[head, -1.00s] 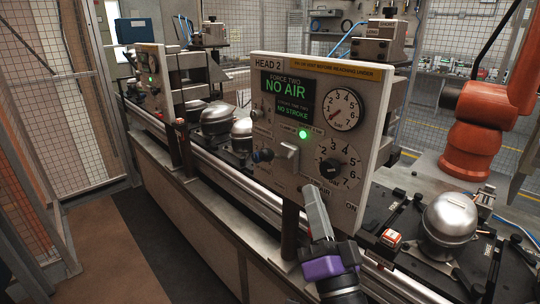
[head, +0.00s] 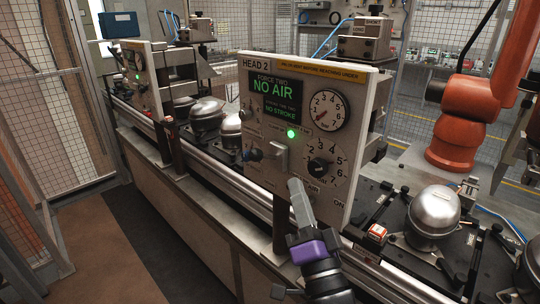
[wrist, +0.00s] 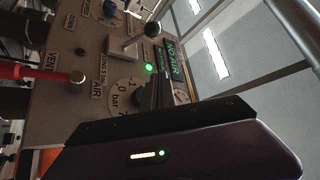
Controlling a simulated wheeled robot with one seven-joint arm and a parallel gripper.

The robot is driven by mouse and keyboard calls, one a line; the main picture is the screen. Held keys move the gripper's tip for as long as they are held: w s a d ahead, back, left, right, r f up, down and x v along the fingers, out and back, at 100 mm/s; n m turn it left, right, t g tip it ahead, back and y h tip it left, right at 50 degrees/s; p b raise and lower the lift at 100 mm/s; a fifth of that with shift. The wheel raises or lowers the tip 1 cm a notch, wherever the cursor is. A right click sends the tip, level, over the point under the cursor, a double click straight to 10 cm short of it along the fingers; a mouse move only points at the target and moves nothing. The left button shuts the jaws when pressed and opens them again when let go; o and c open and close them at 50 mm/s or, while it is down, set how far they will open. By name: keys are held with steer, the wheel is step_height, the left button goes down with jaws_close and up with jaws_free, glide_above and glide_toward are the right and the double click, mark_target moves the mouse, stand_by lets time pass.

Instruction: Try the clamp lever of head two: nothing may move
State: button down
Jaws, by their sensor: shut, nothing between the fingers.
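The HEAD 2 panel (head: 345,205) stands upright in the middle of the head view. Its display (head: 283,100) reads NO AIR and NO STROKE, and a green lamp (head: 291,134) is lit below it. I cannot read which is the clamp lever. The handle also shows in the wrist view (wrist: 123,48). My gripper (head: 293,182) is shut and empty, its tips just below and right of the handle, apparently apart from it.
A pressure gauge (head: 327,110) and a bar dial (head: 320,167) sit on the panel's right side. A red lever (wrist: 40,71) by VENT shows in the wrist view. Silver compressors (head: 434,211) stand on pallets to the right. An orange robot arm (head: 455,135) stands behind. The left floor is clear.

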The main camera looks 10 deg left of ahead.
mark_target(264, 156)
steer(key=w+a+r+p, duration=0.2)
steer(key=w+a+p, duration=0.2)
steer(key=w+a, duration=0.2)
steer(key=shift+w, duration=0.65)
steer(key=shift+f, duration=0.1)
steer(key=shift+f+n+y+b, duration=0.1)
steer(key=shift+n+y+b, duration=0.4)
steer(key=shift+n+b, duration=0.3)
steer(key=shift+a+b, duration=0.1)
steer(key=shift+b, duration=0.3)
